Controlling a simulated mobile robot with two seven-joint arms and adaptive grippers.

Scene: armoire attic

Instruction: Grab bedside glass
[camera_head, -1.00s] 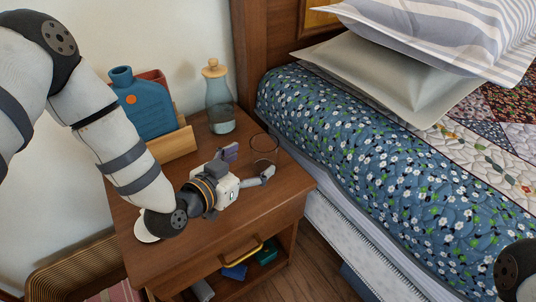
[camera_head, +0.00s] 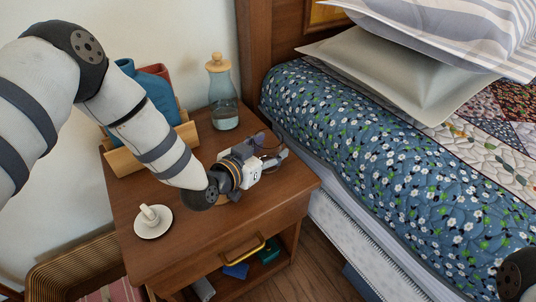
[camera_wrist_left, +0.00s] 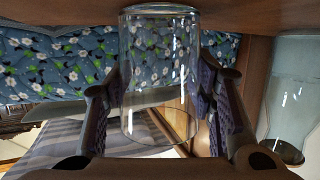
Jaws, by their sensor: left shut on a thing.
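The bedside glass (camera_head: 267,141) is a clear, empty tumbler near the right rear of the wooden nightstand (camera_head: 215,228). My left gripper (camera_head: 268,152) is at the glass, with a finger on each side of it. In the left wrist view, which is upside down, the glass (camera_wrist_left: 160,75) fills the space between the dark fingers of the left gripper (camera_wrist_left: 163,90), and they are shut on it. The glass's base appears at or very close to the tabletop; a small gap cannot be ruled out. My right gripper is out of view.
A carafe with a wooden stopper (camera_head: 222,100) stands behind the glass. A wooden holder (camera_head: 140,160) with blue and red items is at the back left. A white saucer (camera_head: 152,231) holds a pale upright object at front left. The bed (camera_head: 400,175) borders the nightstand's right.

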